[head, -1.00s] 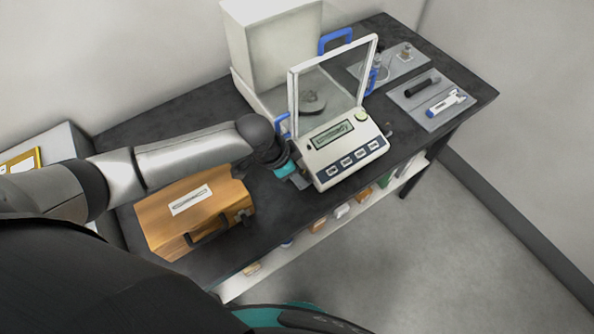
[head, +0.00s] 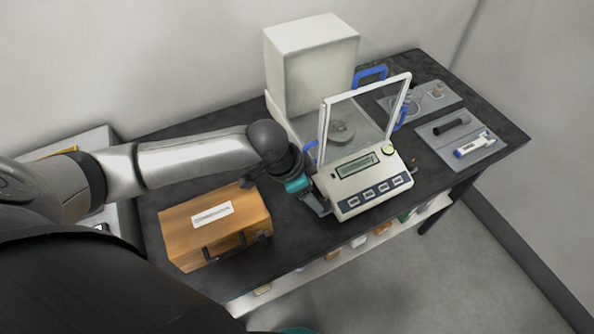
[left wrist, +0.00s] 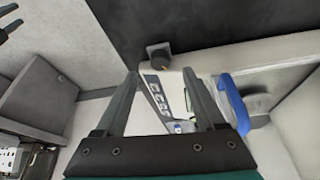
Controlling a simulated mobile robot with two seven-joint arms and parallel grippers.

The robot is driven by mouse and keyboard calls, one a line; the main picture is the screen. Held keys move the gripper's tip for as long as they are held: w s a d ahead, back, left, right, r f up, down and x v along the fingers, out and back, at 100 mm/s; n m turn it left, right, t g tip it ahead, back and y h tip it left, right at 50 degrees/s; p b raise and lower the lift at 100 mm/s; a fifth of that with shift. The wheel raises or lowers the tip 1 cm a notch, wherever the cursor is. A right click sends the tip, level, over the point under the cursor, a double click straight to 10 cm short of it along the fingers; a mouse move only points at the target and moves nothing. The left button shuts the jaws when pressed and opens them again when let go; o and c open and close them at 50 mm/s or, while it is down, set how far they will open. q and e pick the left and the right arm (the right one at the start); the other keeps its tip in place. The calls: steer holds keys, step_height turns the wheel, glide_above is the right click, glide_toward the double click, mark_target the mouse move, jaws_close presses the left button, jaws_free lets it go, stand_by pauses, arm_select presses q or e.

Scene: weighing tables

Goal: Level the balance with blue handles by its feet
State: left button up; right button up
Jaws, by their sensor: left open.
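The balance with blue handles (head: 338,202) stands on the black table, its glass front pane upright. A round yellow-green spot (head: 388,148) sits beside its display. One front foot (head: 414,166) shows at its right corner. My left gripper (head: 320,207) is at the balance's front left corner, open, and hides that corner partly. In the left wrist view, a dark knob-like foot (left wrist: 159,60) lies just beyond the open fingertips, apart from them, and a blue handle (left wrist: 232,103) is at the right. Whether the bubble is centred is too small to tell. My right gripper is not seen.
An orange-brown case (head: 215,228) lies left of the balance, close under my left arm. Grey trays with small items (head: 480,154) (head: 396,104) are to the right. A low shelf (head: 330,266) runs below the table's front edge. A wall is behind.

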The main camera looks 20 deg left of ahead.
arm_select(q)
steer(key=v, duration=0.9)
steer(key=shift+p, duration=0.45)
